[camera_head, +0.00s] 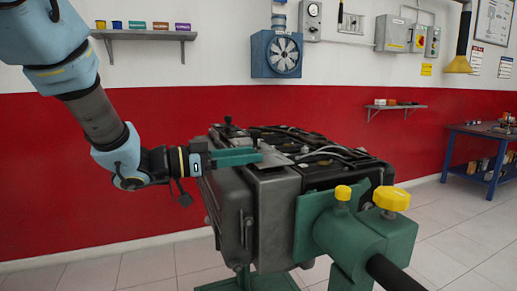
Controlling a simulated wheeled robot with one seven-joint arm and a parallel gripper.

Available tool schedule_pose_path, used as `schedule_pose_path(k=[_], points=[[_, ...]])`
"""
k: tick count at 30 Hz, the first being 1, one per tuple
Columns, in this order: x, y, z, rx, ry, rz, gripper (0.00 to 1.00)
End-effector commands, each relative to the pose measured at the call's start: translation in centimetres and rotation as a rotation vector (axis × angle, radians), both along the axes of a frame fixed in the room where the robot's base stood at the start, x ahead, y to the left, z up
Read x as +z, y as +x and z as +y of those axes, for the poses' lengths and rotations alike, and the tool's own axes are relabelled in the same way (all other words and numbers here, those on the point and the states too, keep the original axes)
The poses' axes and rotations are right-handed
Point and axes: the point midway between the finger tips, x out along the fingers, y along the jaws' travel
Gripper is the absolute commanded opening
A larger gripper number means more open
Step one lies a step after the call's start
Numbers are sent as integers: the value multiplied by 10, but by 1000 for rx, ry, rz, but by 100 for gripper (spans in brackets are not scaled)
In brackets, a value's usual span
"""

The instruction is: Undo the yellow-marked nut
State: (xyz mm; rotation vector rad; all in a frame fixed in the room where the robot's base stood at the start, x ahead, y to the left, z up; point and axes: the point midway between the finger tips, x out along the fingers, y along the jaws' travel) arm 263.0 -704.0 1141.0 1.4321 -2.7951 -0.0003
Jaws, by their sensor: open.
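My gripper (257,156) is at the left top edge of the engine (265,205), its green fingers pointing right over or beside a grey plate. The fingers look nearly in line from here, and no held object shows. I cannot tell whether they touch the engine. The engine is a dark grey and black block with hoses on top, held on a green stand (340,238). I cannot make out a yellow-marked nut on the engine; it may be hidden or too small. A large yellow knob (392,198) and a smaller yellow knob (343,192) sit on the stand's clamp.
A dark bar (388,275) sticks out of the stand toward the front right. A blue workbench (480,135) stands at the far right. Wall shelves (145,35) hold small coloured bins. The tiled floor (455,235) is clear at the right.

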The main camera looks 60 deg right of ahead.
Motion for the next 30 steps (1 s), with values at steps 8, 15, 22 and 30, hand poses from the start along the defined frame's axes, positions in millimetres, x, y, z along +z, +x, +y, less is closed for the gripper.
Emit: schedule_pose_path(k=[8,15,22,30], points=[[0,-17,-24,1,1,-1,54],[0,-18,-27,2,0,-1,54],[0,-18,-26,2,0,-1,38],[0,-18,-26,2,0,-1,8]])
